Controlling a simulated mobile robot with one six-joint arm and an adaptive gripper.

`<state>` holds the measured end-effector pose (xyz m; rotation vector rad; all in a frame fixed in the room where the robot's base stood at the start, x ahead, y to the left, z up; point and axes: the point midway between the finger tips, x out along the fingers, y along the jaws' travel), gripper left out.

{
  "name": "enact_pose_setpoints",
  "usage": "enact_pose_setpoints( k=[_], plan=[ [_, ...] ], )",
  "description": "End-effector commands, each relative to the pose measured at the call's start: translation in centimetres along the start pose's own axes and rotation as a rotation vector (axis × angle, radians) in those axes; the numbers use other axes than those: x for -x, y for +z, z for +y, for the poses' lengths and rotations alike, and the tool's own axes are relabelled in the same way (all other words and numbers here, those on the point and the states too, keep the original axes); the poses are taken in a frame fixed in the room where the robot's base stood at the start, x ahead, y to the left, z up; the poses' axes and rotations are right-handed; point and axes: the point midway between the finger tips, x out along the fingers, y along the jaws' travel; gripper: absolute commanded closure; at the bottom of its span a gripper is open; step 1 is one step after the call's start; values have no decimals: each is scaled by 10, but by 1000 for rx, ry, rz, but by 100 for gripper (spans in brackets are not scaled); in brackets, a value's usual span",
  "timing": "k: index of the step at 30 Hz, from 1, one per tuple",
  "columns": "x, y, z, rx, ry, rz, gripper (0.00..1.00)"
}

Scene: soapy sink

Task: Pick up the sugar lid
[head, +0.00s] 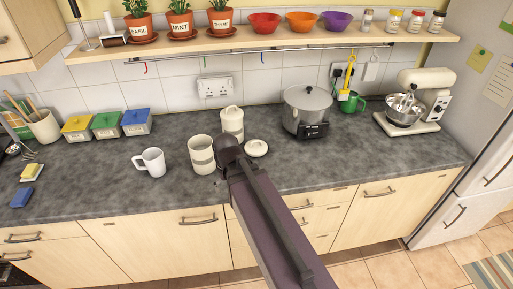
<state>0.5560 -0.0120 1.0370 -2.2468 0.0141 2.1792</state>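A round cream lid with a knob (257,148) lies on the counter just right of my arm's dark end. It is likely the sugar lid, but no lettering is readable on it. An uncovered cream canister (201,157) with a grey band stands left of the arm's end. A similar canister with its lid on (232,117) stands behind. My arm reaches in from the bottom right, and its far end overlaps the space between the uncovered canister and the loose lid. My gripper's fingers cannot be made out there, and whether they hold anything is hidden.
A white mug (151,163) stands left of the canisters. A grey pot (307,105) stands behind and right of the lid. A stand mixer (413,103) is farther right. A shelf (280,37) runs above. The counter (345,160) right of the arm is clear.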

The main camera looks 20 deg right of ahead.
Motion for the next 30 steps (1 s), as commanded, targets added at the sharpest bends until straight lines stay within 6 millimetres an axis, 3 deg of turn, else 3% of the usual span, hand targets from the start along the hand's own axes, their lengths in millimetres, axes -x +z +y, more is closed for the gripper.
enact_pose_setpoints(
  k=[8, 12, 16, 22, 30],
  plan=[
    [18, -83, 60, -64, -2, 128, 0],
    [29, -128, 107, -107, 7, 212, 0],
    [38, -161, 149, -142, 20, 281, 0],
    [47, -187, 192, -175, 36, 347, 0],
    [48, -191, 202, -181, 41, 363, 0]
  ],
)
